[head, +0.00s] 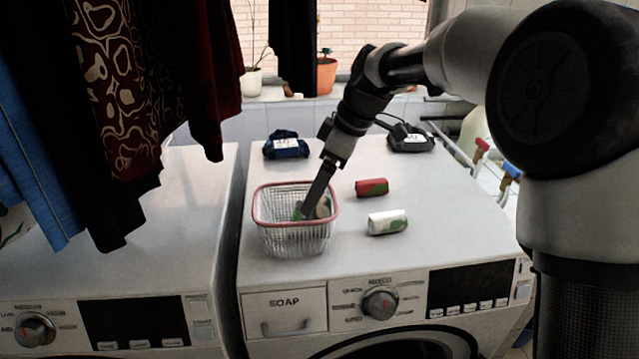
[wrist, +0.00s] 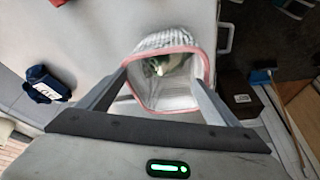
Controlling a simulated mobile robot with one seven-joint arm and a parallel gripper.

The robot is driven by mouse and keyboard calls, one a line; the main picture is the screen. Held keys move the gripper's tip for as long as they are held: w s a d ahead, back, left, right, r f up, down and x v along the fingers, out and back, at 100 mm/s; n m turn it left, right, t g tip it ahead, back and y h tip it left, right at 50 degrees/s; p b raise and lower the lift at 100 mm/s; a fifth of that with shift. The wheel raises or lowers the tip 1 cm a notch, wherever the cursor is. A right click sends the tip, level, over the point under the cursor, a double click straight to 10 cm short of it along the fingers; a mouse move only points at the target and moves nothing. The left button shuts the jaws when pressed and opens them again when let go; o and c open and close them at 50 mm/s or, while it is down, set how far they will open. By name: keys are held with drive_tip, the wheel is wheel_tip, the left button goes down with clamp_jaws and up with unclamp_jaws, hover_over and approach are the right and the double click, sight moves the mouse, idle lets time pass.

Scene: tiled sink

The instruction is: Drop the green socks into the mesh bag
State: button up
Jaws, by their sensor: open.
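The mesh bag (head: 296,240), a white wire-like basket with a pink rim, stands upright on the right washing machine. A green-and-white bundle (head: 322,208), seemingly the green socks, lies inside it; the bundle also shows deep in the bag in the wrist view (wrist: 160,65). My gripper (head: 309,204) points down into the bag's mouth. In the wrist view, my gripper's fingers (wrist: 161,82) are spread wide with a gap between them. The bundle lies beyond the fingertips and is not clamped. The fingers partly hide it in the head view.
A red-and-green roll (head: 372,187) and a white-and-green roll (head: 387,222) lie right of the bag. A dark blue bundle (head: 286,145) and a black bundle (head: 409,138) lie behind. Clothes (head: 150,80) hang at left. The machine's front right top is clear.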

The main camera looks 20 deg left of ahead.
drive_tip(key=v, duration=0.4)
drive_tip(key=shift+w+d+r, duration=0.1)
drive_tip(key=shift+w+r, duration=0.05)
drive_tip(key=shift+r, duration=0.15)
drive_tip(key=d, duration=1.2)
drive_tip(key=shift+d+r, duration=0.15)
drive_tip(key=shift+r, duration=0.05)
